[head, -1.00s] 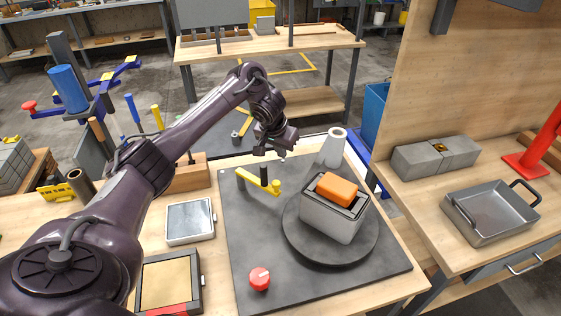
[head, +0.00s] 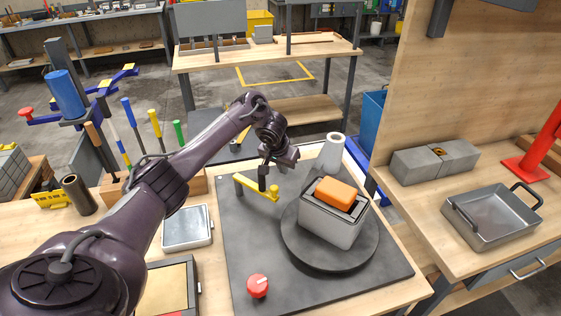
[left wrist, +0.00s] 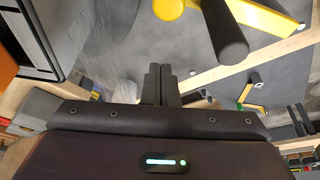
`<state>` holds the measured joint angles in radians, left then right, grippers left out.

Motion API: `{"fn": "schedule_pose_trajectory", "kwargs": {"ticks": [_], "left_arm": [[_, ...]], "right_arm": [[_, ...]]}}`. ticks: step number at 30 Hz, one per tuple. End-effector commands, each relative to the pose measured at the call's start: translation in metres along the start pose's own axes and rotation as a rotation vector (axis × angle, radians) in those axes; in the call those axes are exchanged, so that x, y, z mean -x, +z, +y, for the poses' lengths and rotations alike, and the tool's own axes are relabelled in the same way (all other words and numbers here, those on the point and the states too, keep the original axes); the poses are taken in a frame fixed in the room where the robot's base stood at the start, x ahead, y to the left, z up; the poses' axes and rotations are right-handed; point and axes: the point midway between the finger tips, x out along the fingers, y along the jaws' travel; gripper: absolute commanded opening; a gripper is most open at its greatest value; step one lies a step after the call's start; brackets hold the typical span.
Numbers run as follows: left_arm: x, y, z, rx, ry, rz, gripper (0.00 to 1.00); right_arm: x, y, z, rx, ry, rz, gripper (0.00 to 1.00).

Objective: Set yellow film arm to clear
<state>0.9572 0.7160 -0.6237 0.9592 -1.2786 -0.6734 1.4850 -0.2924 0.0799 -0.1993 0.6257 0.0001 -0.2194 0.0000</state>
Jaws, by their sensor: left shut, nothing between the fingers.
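The yellow film arm (head: 252,188) stands at the back left of the dark board, with a dark upright peg (head: 262,179) on it and a round yellow knob at its right end. In the left wrist view the yellow arm (left wrist: 262,16) crosses the top, with its dark peg (left wrist: 224,35) large and close. My left gripper (head: 281,167) is shut and empty, just behind and right of the peg. My right gripper is not in view.
A dark turntable (head: 330,258) on the board (head: 240,250) carries a grey box (head: 325,222) with an orange block (head: 335,193). A pale cone (head: 331,152) stands behind it. A red knob (head: 258,285) is at the front. The board's front left is mostly clear.

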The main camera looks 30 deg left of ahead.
Motion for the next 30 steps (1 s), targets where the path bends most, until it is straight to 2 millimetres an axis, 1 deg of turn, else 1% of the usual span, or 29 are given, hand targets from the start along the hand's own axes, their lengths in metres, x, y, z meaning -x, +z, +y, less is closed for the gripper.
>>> {"fn": "schedule_pose_trajectory", "kwargs": {"ticks": [1, 4, 6, 12, 16, 21, 30], "left_arm": [[-0.008, 0.0, 0.001, 0.001, 0.001, -0.004, 0.0], [-0.023, 0.001, 0.0, 0.002, -0.001, -0.002, 0.0], [-0.016, 0.008, -0.001, -0.003, -0.001, -0.001, 0.0], [-0.011, 0.026, -0.001, -0.002, -0.002, -0.001, 0.0], [-0.009, 0.035, -0.001, -0.001, -0.001, 0.0, 0.0], [-0.009, 0.039, 0.0, -0.001, 0.001, 0.001, 0.0], [-0.009, 0.039, 0.0, -0.001, 0.001, 0.001, 0.0]], "right_arm": [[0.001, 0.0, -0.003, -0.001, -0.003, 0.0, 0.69], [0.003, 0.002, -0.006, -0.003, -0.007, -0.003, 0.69], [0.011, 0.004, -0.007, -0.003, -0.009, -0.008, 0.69], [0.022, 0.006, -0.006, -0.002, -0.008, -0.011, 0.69], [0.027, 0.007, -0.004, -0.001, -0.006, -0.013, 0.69], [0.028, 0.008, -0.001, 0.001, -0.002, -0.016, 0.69], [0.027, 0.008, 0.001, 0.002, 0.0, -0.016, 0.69]]}}
